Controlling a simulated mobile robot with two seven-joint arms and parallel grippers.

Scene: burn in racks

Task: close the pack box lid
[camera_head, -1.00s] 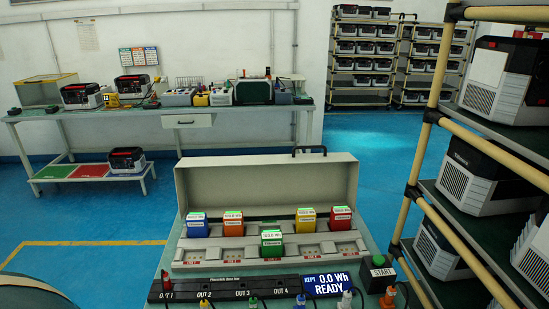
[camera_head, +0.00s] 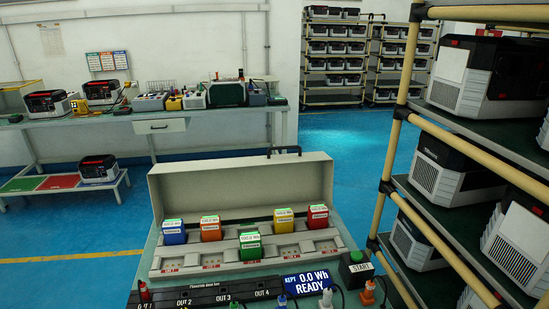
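The pack box (camera_head: 160,262) stands on a bench in the lower middle of the head view. Its cream lid (camera_head: 240,190) is open and upright at the back, with a dark handle (camera_head: 284,149) on its top edge. In the box sit a blue pack (camera_head: 174,233), an orange pack (camera_head: 210,229), a green pack (camera_head: 250,246), a yellow pack (camera_head: 284,221) and a red pack (camera_head: 317,217). The green one sits further forward than the others. Neither of my grippers shows in this view.
A dark outlet strip (camera_head: 200,297), a display reading "0.0 Wh READY" (camera_head: 307,283) and a START button box (camera_head: 356,268) are in front of the box. A shelf rack (camera_head: 430,120) with power units stands close on the right. Blue floor is clear behind.

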